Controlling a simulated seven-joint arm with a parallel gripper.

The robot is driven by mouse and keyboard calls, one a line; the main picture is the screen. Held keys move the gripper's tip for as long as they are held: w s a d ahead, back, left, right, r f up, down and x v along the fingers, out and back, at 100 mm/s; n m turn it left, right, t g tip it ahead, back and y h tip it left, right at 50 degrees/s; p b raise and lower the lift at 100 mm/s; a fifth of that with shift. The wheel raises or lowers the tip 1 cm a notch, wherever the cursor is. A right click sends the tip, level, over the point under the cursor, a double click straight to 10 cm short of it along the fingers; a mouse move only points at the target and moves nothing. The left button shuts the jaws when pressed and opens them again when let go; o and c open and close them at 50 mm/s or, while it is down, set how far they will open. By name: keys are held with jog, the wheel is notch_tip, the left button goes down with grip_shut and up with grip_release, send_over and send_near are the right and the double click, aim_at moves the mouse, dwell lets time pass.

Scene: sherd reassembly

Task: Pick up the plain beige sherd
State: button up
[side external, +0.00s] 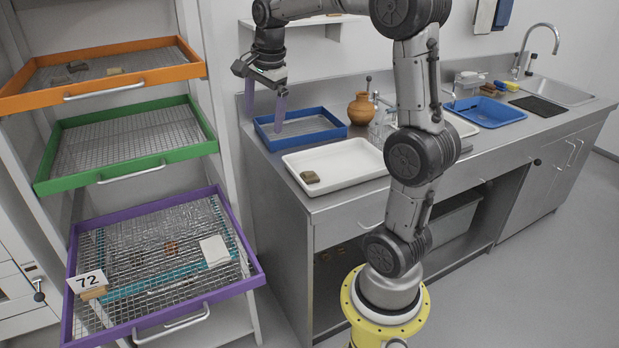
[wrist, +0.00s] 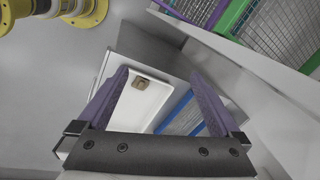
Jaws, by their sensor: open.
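My gripper (side external: 264,121) is open and empty, with its purple fingers pointing down above the left end of the steel counter, near the blue-rimmed tray. A small beige-brown sherd (side external: 310,177) lies alone near the left end of a white tray (side external: 345,168). In the wrist view this sherd (wrist: 139,82) shows a darker patch on its top and lies beyond and between the open fingers (wrist: 160,75). A small beige sherd (side external: 115,71) lies beside darker sherds (side external: 77,66) in the orange tray. I cannot tell which is the plain one.
A blue-rimmed mesh tray (side external: 338,123) lies behind the white tray, with a clay jar (side external: 360,108) and clear bottles beside it. Orange (side external: 130,88), green (side external: 120,172) and purple (side external: 255,280) mesh trays are racked at left. The white tray is mostly bare.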

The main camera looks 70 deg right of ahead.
jog(key=s+d+f+m+g, duration=0.1)
jog(key=d+f+m, duration=0.3)
jog(key=d, duration=0.6)
jog(key=m+g+y, duration=0.1)
send_near(309, 172)
jog(key=f, duration=0.3)
jog(key=shift+w+a+f, duration=0.15)
jog(key=shift+a+f, duration=0.1)
jog(key=shift+f, duration=0.15)
jog(key=shift+d+f, duration=0.15)
jog(key=shift+f, duration=1.15)
jog(key=shift+d+f, duration=0.15)
jog(key=shift+f, duration=1.2)
jog(key=shift+c, duration=0.3)
jog(key=c, duration=1.4)
jog(key=shift+r, duration=0.1)
